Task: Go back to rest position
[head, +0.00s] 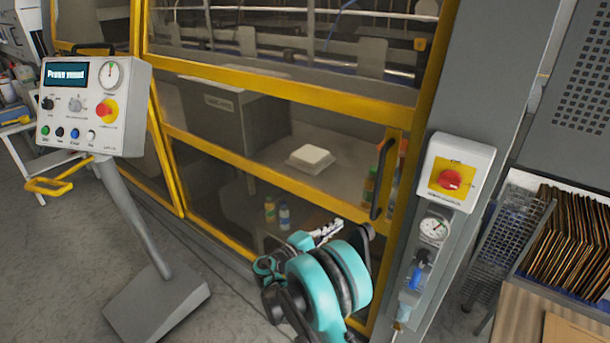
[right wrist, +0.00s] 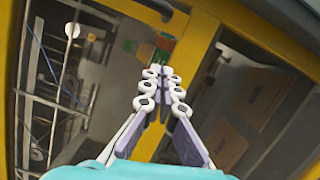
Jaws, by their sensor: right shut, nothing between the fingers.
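My right gripper (head: 327,231) is in front of the lower clear panel of the yellow-framed machine door (head: 285,97), left of the black door handle (head: 382,180). In the right wrist view my right gripper (right wrist: 165,72) has its fingertips together with nothing between them. The yellow door frame (right wrist: 187,62) shows behind the fingers in that view. The door looks shut in the head view. My left gripper is in neither view.
A control panel (head: 92,107) on a slanted post stands at the left. A box with a red rotary switch (head: 450,179) is on the grey column at the right. Flat cardboard (head: 565,245) stands in a rack at far right. Bottles (head: 284,217) show behind the panel.

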